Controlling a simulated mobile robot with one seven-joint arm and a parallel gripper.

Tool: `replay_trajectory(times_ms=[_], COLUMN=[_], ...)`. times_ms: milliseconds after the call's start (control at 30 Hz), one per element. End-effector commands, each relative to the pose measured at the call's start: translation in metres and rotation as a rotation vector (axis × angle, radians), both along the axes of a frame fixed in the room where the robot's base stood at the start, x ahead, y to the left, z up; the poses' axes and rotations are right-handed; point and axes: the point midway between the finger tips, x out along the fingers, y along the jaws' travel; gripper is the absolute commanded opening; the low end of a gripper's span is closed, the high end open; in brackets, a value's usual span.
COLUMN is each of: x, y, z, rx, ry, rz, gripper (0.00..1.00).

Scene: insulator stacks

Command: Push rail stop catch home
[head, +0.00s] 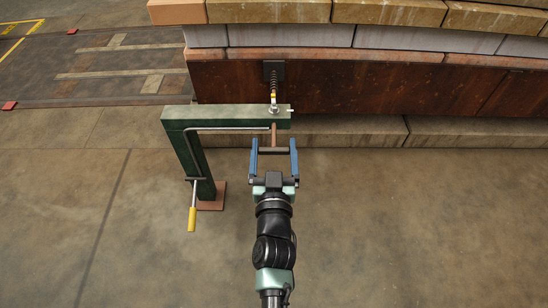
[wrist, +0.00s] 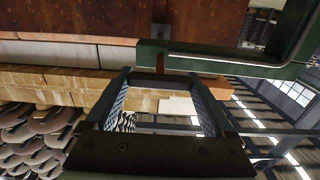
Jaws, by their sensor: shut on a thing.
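A green beam (head: 228,117) on a green post (head: 198,158) stands in front of the rusty wall. A pin fitting with a spring (head: 274,90) sits between the beam's right end and a dark plate on the wall. A short reddish-brown stem (head: 274,132) extends from the beam toward me, ending at a dark crossbar (head: 272,150). My gripper (head: 273,147) has its blue fingers wide apart, shut on the ends of this crossbar, which also shows in the wrist view (wrist: 163,77). Which part is the catch is not certain. The stem's far end is hidden by the beam.
A bent rod with a yellow handle (head: 192,219) hangs from the post at left. The post stands on a reddish base plate (head: 211,196). The rusty wall (head: 400,94) carries block layers above. The floor right of my arm is clear.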

Motion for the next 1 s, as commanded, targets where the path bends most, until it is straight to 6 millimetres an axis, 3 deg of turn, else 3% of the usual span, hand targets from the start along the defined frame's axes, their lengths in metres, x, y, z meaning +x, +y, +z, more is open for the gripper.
replay_trajectory(times_ms=[200,533,567,600,1000], x=[0.025,0.028,0.028,0.028,0.017], y=[0.0,0.0,0.0,0.0,0.0], z=[-0.002,-0.001,-0.001,-0.001,-0.001], rx=[0.001,0.001,0.001,0.001,0.0], ry=[0.003,0.004,0.003,0.003,0.005], rz=[0.001,0.001,0.001,0.001,0.001], gripper=[0.0,0.0,0.93,1.0,1.0])
